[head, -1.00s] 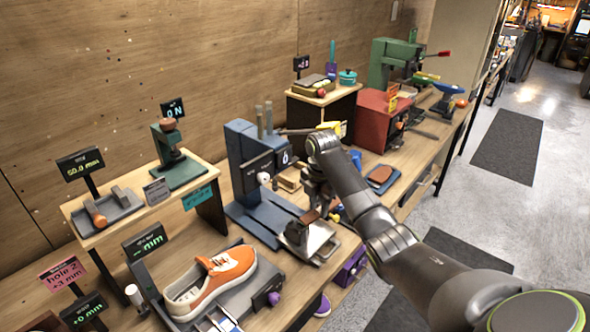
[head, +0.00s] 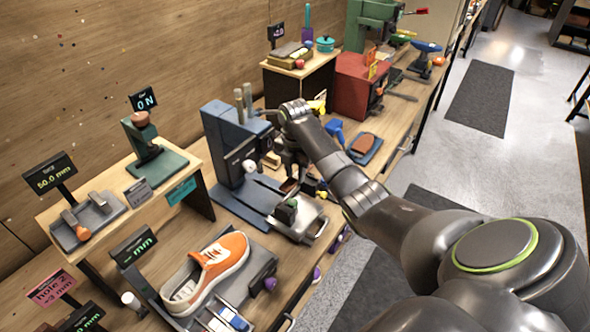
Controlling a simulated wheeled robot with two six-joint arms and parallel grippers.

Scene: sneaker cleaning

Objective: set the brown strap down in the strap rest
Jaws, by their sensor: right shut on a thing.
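My right gripper (head: 291,172) hangs over the work area at the foot of the blue press. It is shut on a small dark-brown piece (head: 289,186), which looks like the brown strap; my wrist hides part of it. Just below and in front is a silver metal tray (head: 312,229) with a dark green block (head: 286,210) at its left. I cannot tell whether the strap touches anything. No strap rest can be identified for certain. A flat brown piece (head: 366,143) lies on a blue pad at the right. My left gripper is out of view.
The blue press (head: 222,145) stands left of my gripper. An orange sneaker (head: 207,270) sits in a grey cradle at the front. A red box (head: 358,85) and green machine (head: 372,25) stand behind. My right arm crosses the bench's right edge; the floor beyond is open.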

